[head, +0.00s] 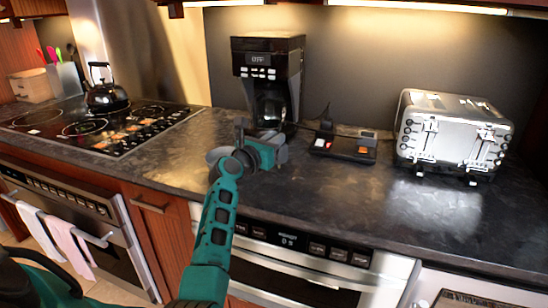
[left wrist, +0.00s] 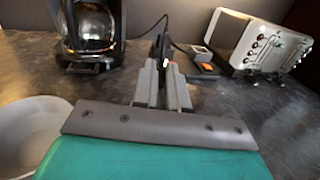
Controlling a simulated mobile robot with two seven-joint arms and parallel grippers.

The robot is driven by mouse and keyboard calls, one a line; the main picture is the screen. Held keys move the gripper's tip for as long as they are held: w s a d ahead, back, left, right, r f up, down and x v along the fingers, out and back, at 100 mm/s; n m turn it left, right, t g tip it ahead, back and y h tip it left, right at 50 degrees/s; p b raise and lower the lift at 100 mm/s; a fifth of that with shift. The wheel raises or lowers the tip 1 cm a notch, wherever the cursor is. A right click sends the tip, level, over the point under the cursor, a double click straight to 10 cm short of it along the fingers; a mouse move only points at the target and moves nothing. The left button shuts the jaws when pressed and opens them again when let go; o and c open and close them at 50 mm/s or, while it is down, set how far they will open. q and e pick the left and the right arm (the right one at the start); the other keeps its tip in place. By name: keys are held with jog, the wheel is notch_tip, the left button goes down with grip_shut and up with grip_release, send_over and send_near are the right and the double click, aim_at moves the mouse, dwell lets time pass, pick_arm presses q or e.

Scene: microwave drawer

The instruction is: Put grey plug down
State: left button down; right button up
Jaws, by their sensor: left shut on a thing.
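My left gripper (head: 266,138) is over the front part of the counter, left of the power strip (head: 345,146). In the left wrist view its two grey fingers (left wrist: 163,72) are close together, shut on a small dark thing, taken to be the grey plug. Its outline is mostly hidden between the fingers. A black plug-like piece with a cord (head: 326,118) stands upright at the left of the strip. Part of the strip (left wrist: 204,68) shows right of the fingertips in the left wrist view. My right gripper is not in view.
A coffee maker (head: 268,72) stands behind my gripper, and a silver toaster (head: 452,135) to the right. A grey bowl (left wrist: 32,130) is close on the left. A kettle (head: 105,92) is on the stove. The counter front right is clear.

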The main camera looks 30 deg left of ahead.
pick_arm(q)
jog(key=shift+f+b, duration=0.8)
jog(key=shift+f, duration=1.35)
jog(key=shift+f, duration=0.25)
jog(key=c, duration=1.2)
grip_release()
jog(key=shift+o, duration=0.2)
jog(key=shift+r, duration=0.1)
jog(key=shift+r, duration=0.2)
jog(key=s, duration=0.4)
jog(key=s+p, duration=0.1)
jog(key=s, duration=0.7)
jog(key=shift+d, duration=0.25)
